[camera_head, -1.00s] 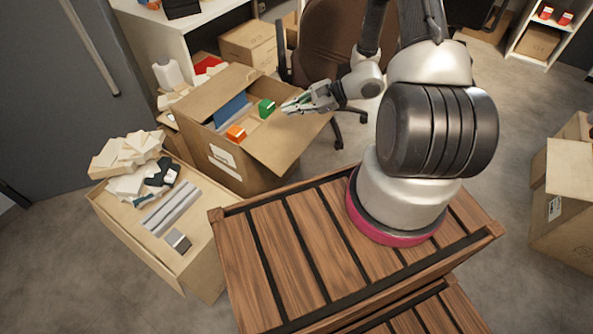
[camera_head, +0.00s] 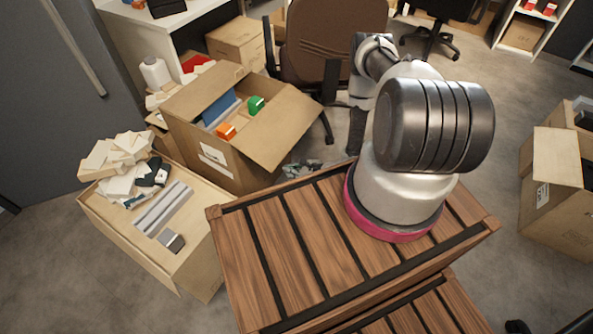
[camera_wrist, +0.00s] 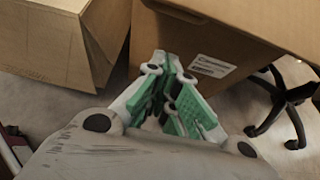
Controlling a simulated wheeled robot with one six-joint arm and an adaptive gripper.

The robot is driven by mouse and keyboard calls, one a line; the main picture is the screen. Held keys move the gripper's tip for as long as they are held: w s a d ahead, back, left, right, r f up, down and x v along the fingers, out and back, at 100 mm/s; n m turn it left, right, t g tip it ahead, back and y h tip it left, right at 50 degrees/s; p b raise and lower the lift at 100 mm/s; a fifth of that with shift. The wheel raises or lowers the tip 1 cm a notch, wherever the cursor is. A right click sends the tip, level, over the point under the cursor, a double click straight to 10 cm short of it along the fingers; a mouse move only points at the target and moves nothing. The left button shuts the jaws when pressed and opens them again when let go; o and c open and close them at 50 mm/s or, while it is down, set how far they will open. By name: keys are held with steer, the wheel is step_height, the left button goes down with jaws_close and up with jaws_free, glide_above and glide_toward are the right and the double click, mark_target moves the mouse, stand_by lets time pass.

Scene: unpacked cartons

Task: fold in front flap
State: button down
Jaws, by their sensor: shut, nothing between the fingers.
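The open cardboard carton (camera_head: 205,170) stands left of centre in the head view, with a blue item, an orange box and a green item inside. Its near-right flap (camera_head: 275,135) sticks outward and slopes down. A far-left flap (camera_head: 205,88) stands up. I cannot tell for sure which one counts as the front flap. My gripper (camera_head: 302,168) is low beside the carton, below the near-right flap's outer edge, partly hidden by my slatted wooden deck. In the wrist view my gripper (camera_wrist: 168,95) is shut and empty, close to a carton wall with a white label (camera_wrist: 210,66).
A box with paper packing and grey strips (camera_head: 160,225) stands at the left. A brown office chair (camera_head: 330,40) stands behind the carton, and its wheeled base (camera_wrist: 288,108) shows in the wrist view. Another open carton (camera_head: 550,190) is at the right. Grey floor is free between.

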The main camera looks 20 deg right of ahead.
steer(key=w, duration=0.1)
steer(key=w+a+r, duration=0.1)
steer(key=w+a, duration=0.1)
steer(key=shift+a+r, duration=0.1)
steer(key=shift+r, duration=0.15)
stand_by(0.4)
